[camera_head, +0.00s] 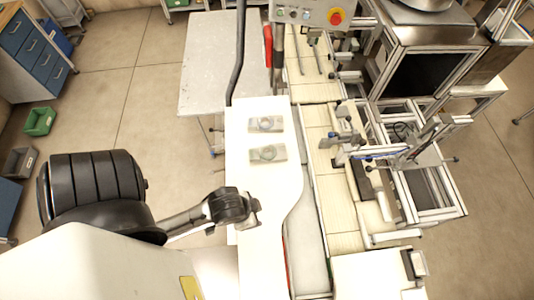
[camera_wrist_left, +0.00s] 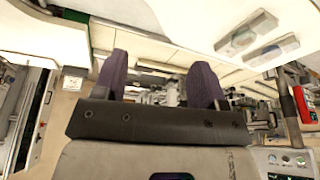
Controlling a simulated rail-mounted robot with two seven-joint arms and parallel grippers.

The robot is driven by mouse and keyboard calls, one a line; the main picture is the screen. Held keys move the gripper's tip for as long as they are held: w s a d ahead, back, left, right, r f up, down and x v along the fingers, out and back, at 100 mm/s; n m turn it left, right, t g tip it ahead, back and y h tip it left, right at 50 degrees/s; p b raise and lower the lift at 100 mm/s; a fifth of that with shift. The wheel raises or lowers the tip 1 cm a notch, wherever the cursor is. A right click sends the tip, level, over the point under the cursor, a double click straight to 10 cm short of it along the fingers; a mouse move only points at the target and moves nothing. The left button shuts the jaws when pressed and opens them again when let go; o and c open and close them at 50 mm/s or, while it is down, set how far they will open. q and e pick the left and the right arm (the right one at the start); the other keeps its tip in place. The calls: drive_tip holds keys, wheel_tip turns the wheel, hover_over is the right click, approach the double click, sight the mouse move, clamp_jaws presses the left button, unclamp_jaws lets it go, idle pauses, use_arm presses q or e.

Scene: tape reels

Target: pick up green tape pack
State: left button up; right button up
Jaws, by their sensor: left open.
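Two flat clear packs lie on the white table (camera_head: 245,185). The nearer pack (camera_head: 268,153) shows a green ring, so it looks like the green tape pack. The farther pack (camera_head: 267,124) holds a paler grey-green ring. My left gripper (camera_head: 254,213) is near the table's left edge, closer to me than both packs and apart from them. In the left wrist view, its two dark fingers (camera_wrist_left: 160,78) stand apart with nothing between them. Both packs show there at the upper right, one (camera_wrist_left: 246,33) beside the other (camera_wrist_left: 273,50); their colours cannot be told. My right gripper is out of view.
A machine line with metal frames (camera_head: 400,150) runs along the table's right side. A control box with a red button (camera_head: 335,17) is at the back. A grey side table (camera_head: 210,65) stands at the back left. The white tabletop around the packs is clear.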

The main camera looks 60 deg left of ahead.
use_arm(q)
drive_tip(key=o, duration=0.6)
drive_tip(key=shift+d, duration=0.2)
